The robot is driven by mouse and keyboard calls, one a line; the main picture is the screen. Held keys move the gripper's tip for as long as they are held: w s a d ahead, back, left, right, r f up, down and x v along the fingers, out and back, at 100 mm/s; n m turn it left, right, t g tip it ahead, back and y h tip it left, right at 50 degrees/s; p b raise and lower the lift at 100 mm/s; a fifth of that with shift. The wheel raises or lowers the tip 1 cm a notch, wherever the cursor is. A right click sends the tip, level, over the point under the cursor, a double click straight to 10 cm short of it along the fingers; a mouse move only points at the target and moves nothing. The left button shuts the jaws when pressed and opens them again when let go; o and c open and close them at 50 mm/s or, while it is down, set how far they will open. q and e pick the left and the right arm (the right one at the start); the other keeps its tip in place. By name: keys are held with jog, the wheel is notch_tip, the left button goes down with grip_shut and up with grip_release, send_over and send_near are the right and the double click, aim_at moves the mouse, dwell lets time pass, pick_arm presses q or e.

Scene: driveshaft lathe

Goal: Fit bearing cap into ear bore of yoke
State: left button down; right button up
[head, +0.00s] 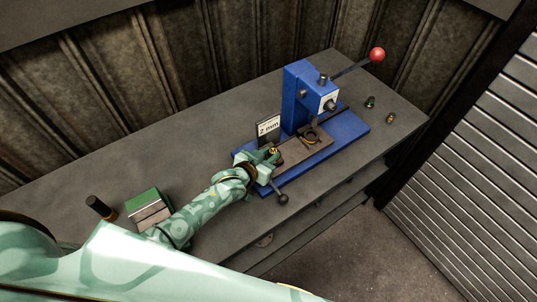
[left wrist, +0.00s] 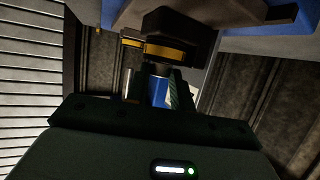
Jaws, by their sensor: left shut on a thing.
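My left gripper (head: 270,157) reaches over the near left end of the blue press base (head: 352,128). It is shut on a small dark piece, largely hidden by the fingers; I cannot tell for sure that it is the bearing cap. A yellow-and-black part (head: 273,150) shows at the fingertips. In the left wrist view, a yellow band (left wrist: 165,50) under a dark block lies just beyond the fingers (left wrist: 152,90). A dark ring-shaped part (head: 311,134), possibly the yoke, sits on the brown plate under the press head. My right gripper is not in view.
The blue press (head: 298,95) has a lever with a red knob (head: 377,54). A "2 mm" sign (head: 268,129) stands beside the gripper, and a black-knobbed handle (head: 282,199) juts forward. Small parts (head: 370,101) (head: 391,118) lie at right; a green-topped block (head: 147,205) stands at left.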

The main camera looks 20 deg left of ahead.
pick_arm(q)
jog(key=shift+p, duration=0.3)
dwell(0.5)
jog(key=shift+f, duration=0.15)
dwell(0.4)
jog(key=shift+r, duration=0.2)
jog(key=shift+a+p, duration=0.1)
jog(key=shift+p, duration=0.45)
dwell(1.3)
jog(key=shift+f, duration=0.2)
dwell(0.3)
jog(key=shift+r, duration=0.1)
jog(key=shift+r, duration=0.15)
jog(key=c, duration=1.1)
grip_release()
